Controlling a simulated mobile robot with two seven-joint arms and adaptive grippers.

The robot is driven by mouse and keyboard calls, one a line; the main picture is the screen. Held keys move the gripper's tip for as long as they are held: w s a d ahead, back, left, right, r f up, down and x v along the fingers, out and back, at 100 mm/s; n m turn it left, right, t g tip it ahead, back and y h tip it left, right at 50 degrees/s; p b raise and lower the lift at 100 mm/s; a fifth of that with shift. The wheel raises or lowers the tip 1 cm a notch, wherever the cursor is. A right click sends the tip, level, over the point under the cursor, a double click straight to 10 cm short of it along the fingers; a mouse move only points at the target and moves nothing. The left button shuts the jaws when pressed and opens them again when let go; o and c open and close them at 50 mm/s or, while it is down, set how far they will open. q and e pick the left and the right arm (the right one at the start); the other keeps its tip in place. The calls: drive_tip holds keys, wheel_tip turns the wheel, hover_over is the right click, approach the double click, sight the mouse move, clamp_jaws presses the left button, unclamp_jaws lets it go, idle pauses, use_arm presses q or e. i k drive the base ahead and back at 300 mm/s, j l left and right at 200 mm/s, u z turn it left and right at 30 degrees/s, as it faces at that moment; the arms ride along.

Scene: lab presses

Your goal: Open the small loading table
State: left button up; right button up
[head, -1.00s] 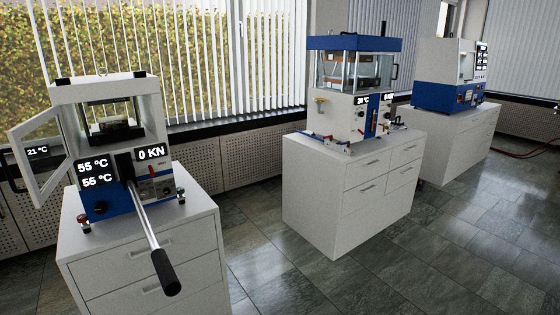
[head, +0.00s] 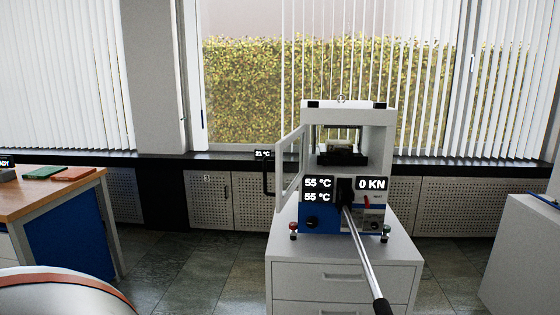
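A small white and blue press (head: 348,190) stands on a white drawer cabinet (head: 342,262) right of centre. Its glass door (head: 290,170) is swung open to the left. Inside its chamber is a dark block with a plate (head: 341,155); I cannot tell whether this is the small loading table. A long silver lever with a black grip (head: 381,308) sticks out of the front, towards me. The displays read 55 °C twice and 0 KN. Neither of my grippers is in view.
A wooden-topped bench (head: 40,192) with a green pad (head: 43,173) and an orange-red pad (head: 75,174) stands at the left. Another white cabinet (head: 525,250) is at the right edge. Tiled floor (head: 210,265) is free between bench and press cabinet.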

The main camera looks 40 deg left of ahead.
sight(327, 158)
drive_tip(key=j, duration=0.5)
drive_tip(key=i+j+u, duration=0.1)
drive_tip(key=j, duration=0.35)
drive_tip(key=i+j, duration=0.15)
drive_tip(key=j, duration=0.35)
drive_tip(key=j+u, duration=0.15)
drive_tip(key=j, duration=0.3)
drive_tip(key=i+j, duration=0.2)
drive_tip(key=j, duration=0.25)
drive_tip(key=l+z, duration=0.2)
drive_tip(key=l, duration=0.15)
